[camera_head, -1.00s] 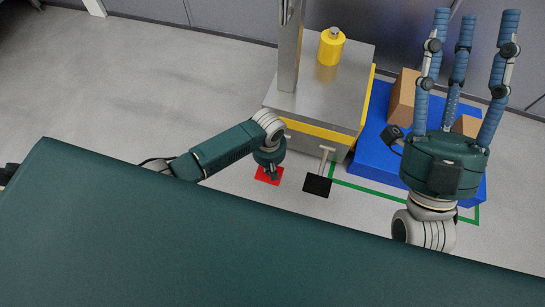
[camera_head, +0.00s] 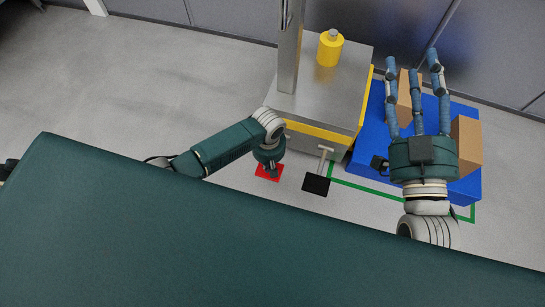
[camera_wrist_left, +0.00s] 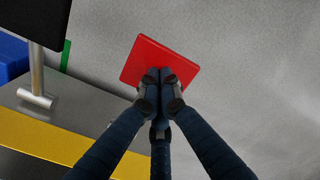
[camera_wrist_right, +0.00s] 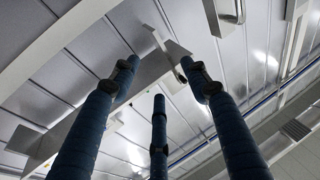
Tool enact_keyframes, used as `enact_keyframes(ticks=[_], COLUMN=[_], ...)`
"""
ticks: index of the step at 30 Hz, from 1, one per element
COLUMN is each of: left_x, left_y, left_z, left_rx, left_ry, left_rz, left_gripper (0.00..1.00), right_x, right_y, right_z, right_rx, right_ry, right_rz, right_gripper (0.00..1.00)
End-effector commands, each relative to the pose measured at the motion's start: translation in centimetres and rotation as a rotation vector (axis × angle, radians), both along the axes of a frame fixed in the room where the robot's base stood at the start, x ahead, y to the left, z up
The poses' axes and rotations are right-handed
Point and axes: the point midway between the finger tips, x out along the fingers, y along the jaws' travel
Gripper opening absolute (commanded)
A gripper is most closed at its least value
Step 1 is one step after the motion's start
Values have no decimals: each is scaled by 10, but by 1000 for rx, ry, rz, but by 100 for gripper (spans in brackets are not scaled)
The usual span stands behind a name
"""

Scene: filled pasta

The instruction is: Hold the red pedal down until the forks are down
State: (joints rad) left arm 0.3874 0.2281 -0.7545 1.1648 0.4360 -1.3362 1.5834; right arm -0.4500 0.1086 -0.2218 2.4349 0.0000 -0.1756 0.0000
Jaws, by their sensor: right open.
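The red pedal (camera_head: 268,172) is a flat red plate low at the front of the steel machine (camera_head: 322,95). My left gripper (camera_head: 270,172) points down at it, and its fingertips are over the plate. In the left wrist view the red pedal (camera_wrist_left: 158,62) lies under the fingertips of my left gripper (camera_wrist_left: 160,82), which are drawn together with nothing between them. They appear to touch the pedal. My right gripper (camera_head: 415,85) is raised on the right with its fingers spread and empty. The right wrist view shows the right gripper (camera_wrist_right: 160,85) pointing at the ceiling. I cannot make out forks.
A black pedal (camera_head: 316,184) sits right of the red one. A blue platform (camera_head: 372,135) with brown boxes (camera_head: 467,143) stands on the right, edged by a green floor line (camera_head: 395,197). A yellow cylinder (camera_head: 330,50) stands on the machine. The floor at left is clear.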

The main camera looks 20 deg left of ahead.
Motion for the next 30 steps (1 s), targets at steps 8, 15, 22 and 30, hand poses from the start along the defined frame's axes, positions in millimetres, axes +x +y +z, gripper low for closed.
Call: enact_keyframes(ticks=[8, 15, 22, 30], left_x=[0, 0, 0, 0], left_y=[-1, -1, -1, -1], left_z=[8, 13, 14, 14], left_rx=[-1, -1, -2, -2], left_ry=[1, 0, -1, -1], left_rz=[-1, -1, -2, -2], left_gripper=[0, 0, 0, 0], right_x=[4, 1, -2, -2], right_y=[-4, -9, -12, -12], right_z=[-38, -72, -89, -89], right_rx=[-45, -82, -99, -99], right_ry=[169, 315, 383, 382], right_rz=[-10, -19, -24, -24], right_gripper=[46, 46, 46, 46])
